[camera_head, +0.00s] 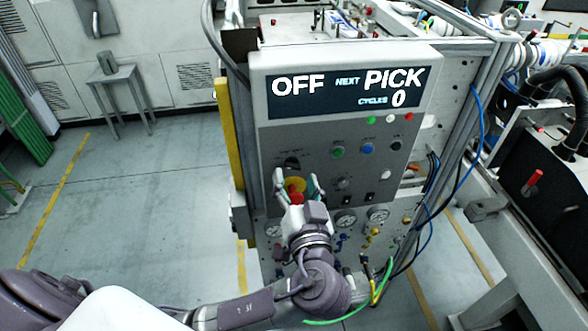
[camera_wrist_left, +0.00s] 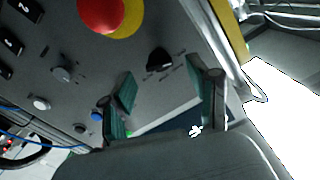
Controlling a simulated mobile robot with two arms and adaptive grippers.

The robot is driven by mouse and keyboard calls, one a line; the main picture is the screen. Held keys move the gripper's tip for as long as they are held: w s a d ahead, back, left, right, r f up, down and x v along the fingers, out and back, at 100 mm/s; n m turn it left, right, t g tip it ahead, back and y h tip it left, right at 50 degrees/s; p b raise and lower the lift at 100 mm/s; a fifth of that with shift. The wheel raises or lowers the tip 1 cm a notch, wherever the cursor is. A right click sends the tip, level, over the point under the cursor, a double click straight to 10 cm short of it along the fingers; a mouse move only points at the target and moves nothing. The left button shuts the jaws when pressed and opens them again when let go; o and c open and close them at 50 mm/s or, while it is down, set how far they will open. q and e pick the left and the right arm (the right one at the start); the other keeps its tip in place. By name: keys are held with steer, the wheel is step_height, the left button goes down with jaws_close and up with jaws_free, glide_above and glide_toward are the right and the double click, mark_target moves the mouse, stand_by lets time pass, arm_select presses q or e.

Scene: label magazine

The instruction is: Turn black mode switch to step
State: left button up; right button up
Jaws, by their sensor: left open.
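The black mode switch (camera_head: 291,163) is a dark knob at the upper left of the grey control panel (camera_head: 318,135), above the red emergency stop (camera_head: 296,192) on its yellow base. In the wrist view the black mode switch (camera_wrist_left: 160,60) shows between and just beyond my fingertips, apparently untouched. Its label is too small to read. My left gripper (camera_head: 296,180) is open in front of the panel and partly covers the emergency stop; it also shows in the wrist view (camera_wrist_left: 168,86). The display (camera_head: 345,92) reads OFF, NEXT PICK, CYCLES 0. My right gripper is out of view.
Near the switch are a green button (camera_head: 338,152), a blue button (camera_head: 368,148) and a silver knob (camera_head: 343,183). The red emergency stop (camera_wrist_left: 100,12) is close to the fingers. Gauges (camera_head: 345,221) and hoses sit below. Floor at left is clear.

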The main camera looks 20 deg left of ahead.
mark_target(292, 165)
arm_select(q)
steer(key=shift+x, duration=1.35)
steer(key=c, duration=1.2)
